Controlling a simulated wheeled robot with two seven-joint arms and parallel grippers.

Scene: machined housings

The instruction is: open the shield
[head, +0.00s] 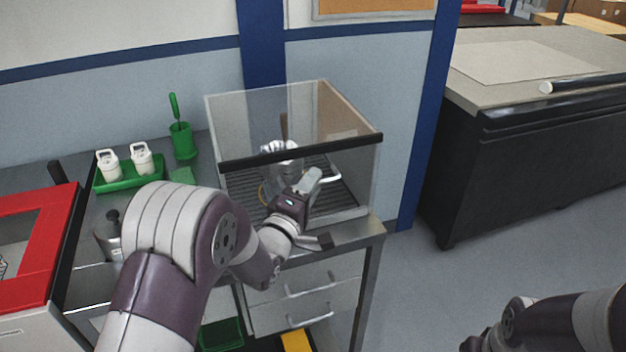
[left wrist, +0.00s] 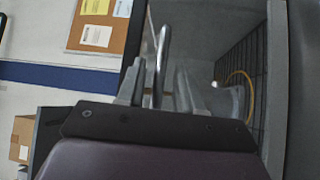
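The shield (head: 240,115) is a clear box-shaped cover with a black front edge, standing down over a machine with a ribbed floor on the bench. Its metal handle (head: 330,177) is at the front right, and it shows as an upright bar in the left wrist view (left wrist: 163,45). My left gripper (head: 312,182) is at the handle. In the left wrist view its fingers (left wrist: 160,80) stand apart on either side of the bar, with a small gap visible. A metallic part (head: 280,150) sits inside, behind the clear panel. Only part of my right arm shows at the lower right; its gripper is not visible.
A green tray (head: 128,184) with two white bottles and a green cup (head: 182,141) with a brush stand left of the shield. A red-framed machine (head: 45,240) is at far left. Drawers (head: 305,295) lie below the bench. A dark counter (head: 520,160) stands right, past open floor.

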